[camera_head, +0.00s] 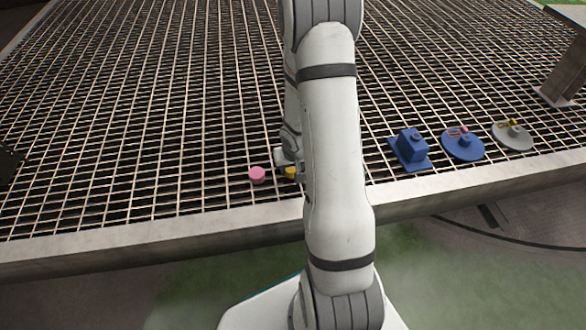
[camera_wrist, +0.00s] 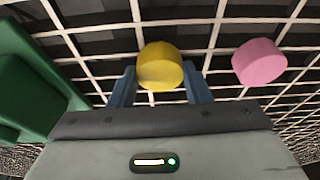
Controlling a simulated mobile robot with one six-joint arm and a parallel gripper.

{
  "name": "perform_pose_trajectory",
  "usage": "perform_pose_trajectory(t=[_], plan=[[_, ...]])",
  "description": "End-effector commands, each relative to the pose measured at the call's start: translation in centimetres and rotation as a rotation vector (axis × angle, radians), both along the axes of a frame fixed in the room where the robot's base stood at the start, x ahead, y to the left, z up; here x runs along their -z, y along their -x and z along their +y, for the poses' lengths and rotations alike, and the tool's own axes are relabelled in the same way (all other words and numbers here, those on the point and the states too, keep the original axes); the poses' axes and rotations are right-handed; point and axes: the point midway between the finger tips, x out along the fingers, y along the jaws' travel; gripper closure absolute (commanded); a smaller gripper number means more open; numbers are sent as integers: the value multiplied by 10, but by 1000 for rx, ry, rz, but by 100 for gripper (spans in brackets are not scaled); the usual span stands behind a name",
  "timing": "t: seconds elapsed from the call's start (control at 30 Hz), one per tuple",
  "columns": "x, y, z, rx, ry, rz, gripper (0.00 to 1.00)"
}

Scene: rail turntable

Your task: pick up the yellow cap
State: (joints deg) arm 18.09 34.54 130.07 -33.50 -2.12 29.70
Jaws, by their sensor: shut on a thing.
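The yellow cap (camera_wrist: 158,66) is a short round cylinder. In the wrist view it sits between the two blue fingers of my gripper (camera_wrist: 160,88), which is shut on it. In the head view only part of the yellow cap (camera_head: 290,172) shows beside my arm, with my gripper (camera_head: 291,166) just at it. The cap is at or very near the metal grating; I cannot tell whether it is clear of it.
A pink cap (camera_wrist: 260,62) lies close to the right in the wrist view. A green block (camera_wrist: 28,85) stands at the left there. On the grating (camera_head: 150,120), a blue block (camera_head: 410,145), a blue disc (camera_head: 462,152) and a grey disc (camera_head: 513,141) stand to the right.

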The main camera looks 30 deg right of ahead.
Motion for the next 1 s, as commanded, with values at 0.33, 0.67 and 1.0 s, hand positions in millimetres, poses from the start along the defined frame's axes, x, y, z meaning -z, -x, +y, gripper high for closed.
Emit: perform_pose_trajectory(t=[0.33,0.67,1.0], plan=[[0,0,0,-1,0,0,78],[-12,0,0,-1,0,0,78],[-51,0,1,-1,0,0,78]])
